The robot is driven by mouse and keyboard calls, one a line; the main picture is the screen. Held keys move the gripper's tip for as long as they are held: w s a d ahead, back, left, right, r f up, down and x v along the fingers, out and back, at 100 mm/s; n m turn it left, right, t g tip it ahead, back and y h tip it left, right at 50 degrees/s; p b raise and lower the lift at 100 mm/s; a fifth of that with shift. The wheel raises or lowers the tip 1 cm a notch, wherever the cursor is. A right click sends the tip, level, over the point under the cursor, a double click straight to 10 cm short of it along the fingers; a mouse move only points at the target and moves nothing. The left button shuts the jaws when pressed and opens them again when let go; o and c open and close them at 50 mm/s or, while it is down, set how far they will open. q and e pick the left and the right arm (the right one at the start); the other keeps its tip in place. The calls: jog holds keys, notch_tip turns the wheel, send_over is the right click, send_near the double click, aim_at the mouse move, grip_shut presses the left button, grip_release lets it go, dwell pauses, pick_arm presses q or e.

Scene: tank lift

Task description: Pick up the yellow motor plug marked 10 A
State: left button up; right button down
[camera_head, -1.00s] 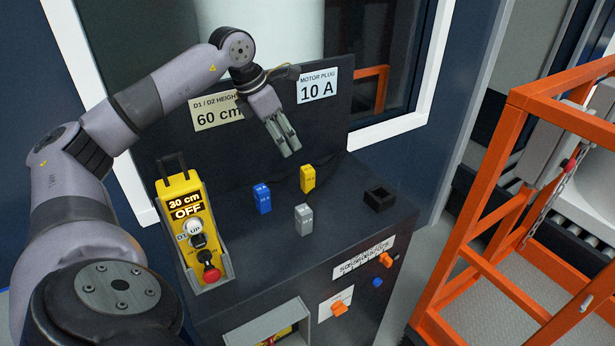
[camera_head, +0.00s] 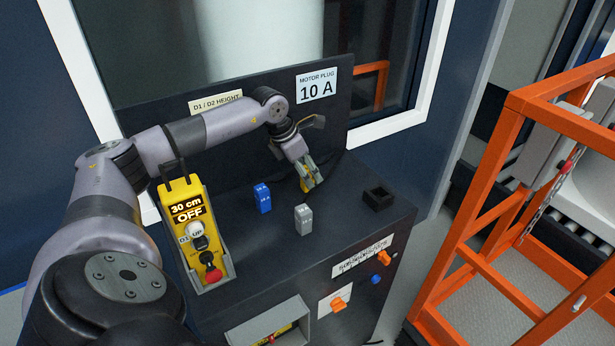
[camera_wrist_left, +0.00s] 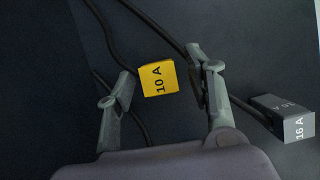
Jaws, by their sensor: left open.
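The yellow motor plug (camera_head: 306,186) stands on the dark bench top, partly hidden by my left gripper (camera_head: 310,178) in the head view. In the left wrist view, the yellow plug (camera_wrist_left: 158,79) shows its 10 A mark and lies between the two fingertips of my left gripper (camera_wrist_left: 162,80). The fingers are open, with a gap visible to the plug on the right side; on the left the fingertip is close to it. Whether it touches I cannot tell. My right gripper is not in view.
A blue plug (camera_head: 262,198) and a grey plug (camera_head: 303,219), marked 16 A in the left wrist view (camera_wrist_left: 287,118), stand nearby. A black socket (camera_head: 379,197) sits to the right. A yellow control pendant (camera_head: 191,222) stands left, under my arm. Dark cables run behind the plugs.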

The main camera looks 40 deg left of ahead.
pick_arm(q)
grip_shut()
dwell(0.7)
